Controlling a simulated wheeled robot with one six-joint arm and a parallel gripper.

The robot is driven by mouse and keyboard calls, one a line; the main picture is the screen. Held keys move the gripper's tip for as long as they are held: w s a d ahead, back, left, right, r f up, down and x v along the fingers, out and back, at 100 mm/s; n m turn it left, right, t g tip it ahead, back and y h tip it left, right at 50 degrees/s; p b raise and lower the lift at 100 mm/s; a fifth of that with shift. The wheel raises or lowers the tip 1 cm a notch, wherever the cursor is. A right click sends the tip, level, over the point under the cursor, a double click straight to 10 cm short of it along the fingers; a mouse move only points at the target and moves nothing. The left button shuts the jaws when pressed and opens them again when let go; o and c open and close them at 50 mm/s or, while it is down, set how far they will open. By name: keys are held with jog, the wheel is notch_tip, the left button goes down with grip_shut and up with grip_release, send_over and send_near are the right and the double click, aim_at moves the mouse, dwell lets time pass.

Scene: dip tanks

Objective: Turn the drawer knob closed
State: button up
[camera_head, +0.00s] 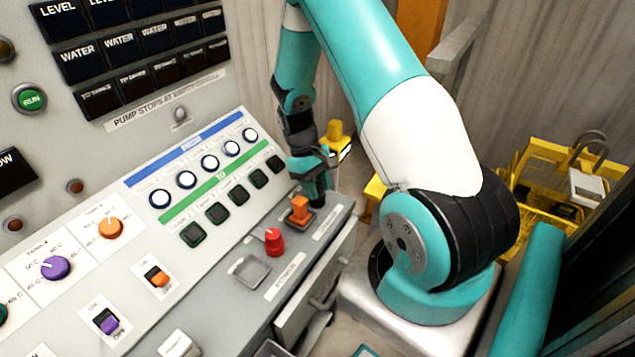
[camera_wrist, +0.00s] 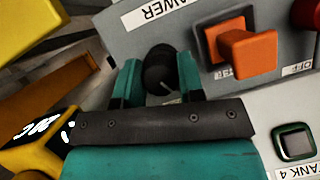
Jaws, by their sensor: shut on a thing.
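The drawer knob (camera_wrist: 160,68) is black and round with a pale pointer line. It sits on the grey panel in the wrist view, close to a label (camera_wrist: 150,12) that partly reads "AWER" upside down. My gripper (camera_wrist: 157,80) has its teal fingers on either side of the knob and is shut on it. In the head view my gripper (camera_head: 317,188) reaches down to the far right end of the console ledge, beside the orange switch (camera_head: 299,208). The knob is mostly hidden there by the gripper. The pointer's exact setting is hard to read.
The orange switch also shows close by in the wrist view (camera_wrist: 245,52). A red knob (camera_head: 274,241) stands nearer on the ledge. A grey drawer front (camera_head: 305,312) is below. Yellow objects (camera_head: 335,140) stand close behind my gripper. Buttons and dials cover the sloping panel.

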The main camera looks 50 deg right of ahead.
jog(key=m+y, duration=0.1)
jog(key=m, duration=0.2)
jog(key=m+t+y+p, duration=0.1)
jog(key=m, duration=0.2)
jog(key=shift+m, duration=0.3)
dwell(0.4)
jog(key=o, duration=0.9)
jog(key=v, duration=1.7)
jog(key=shift+d+b, duration=0.3)
jog(key=shift+b, duration=0.15)
jog(key=shift+r, duration=0.1)
